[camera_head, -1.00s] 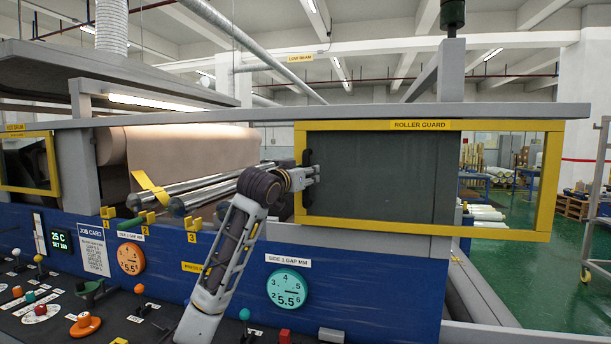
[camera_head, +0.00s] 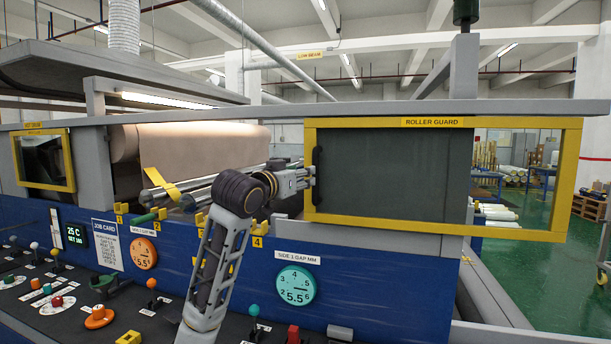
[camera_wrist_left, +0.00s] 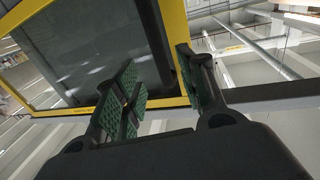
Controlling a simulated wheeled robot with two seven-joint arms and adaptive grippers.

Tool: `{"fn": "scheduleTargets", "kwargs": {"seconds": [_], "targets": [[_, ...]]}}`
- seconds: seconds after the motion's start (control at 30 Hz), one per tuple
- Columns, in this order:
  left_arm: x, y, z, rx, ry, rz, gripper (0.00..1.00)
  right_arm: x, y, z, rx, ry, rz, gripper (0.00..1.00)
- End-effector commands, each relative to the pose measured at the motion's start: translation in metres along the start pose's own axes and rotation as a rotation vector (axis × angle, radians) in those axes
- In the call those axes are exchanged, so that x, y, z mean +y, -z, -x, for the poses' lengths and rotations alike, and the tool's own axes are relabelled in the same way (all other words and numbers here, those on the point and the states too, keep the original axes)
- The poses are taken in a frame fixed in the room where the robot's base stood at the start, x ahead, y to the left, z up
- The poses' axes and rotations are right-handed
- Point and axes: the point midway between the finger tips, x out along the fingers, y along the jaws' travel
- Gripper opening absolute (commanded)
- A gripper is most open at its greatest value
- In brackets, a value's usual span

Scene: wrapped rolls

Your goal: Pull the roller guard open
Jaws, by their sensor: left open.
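The roller guard (camera_head: 440,122) is a yellow-framed panel at the right of the machine. Behind its left part is a dark grey surface, and its right part is see-through. A black upright handle (camera_head: 318,177) sits at its left edge. My left gripper (camera_head: 309,178) is open at the handle, with its tips over the frame's left bar. In the wrist view, its green-padded fingers (camera_wrist_left: 163,88) stand apart, with the guard's yellow bar (camera_wrist_left: 183,62) showing between them. I cannot tell whether they touch the handle. My right gripper is not in view.
Metal rollers (camera_head: 215,182) and a wide wrapped roll (camera_head: 190,148) lie left of the guard. A control panel with coloured knobs (camera_head: 100,317) and a teal gap dial (camera_head: 295,285) are below. A grey beam (camera_head: 400,108) runs above. Green floor opens at right.

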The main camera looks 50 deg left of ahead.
Motion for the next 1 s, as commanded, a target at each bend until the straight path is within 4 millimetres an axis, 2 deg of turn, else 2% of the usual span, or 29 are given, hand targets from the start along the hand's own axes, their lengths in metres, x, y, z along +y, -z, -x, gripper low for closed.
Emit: {"fn": "scheduleTargets", "kwargs": {"seconds": [0.1,0.3,1.0], "targets": [[0.0,0.0,0.013,0.001,-0.001,0.001,0.41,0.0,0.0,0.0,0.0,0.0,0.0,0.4],[0.0,0.0,0.023,0.0,0.0,0.001,0.41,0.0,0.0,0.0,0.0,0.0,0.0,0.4],[0.0,0.0,0.024,0.0,0.0,0.0,0.41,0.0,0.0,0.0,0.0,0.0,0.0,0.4]]}}
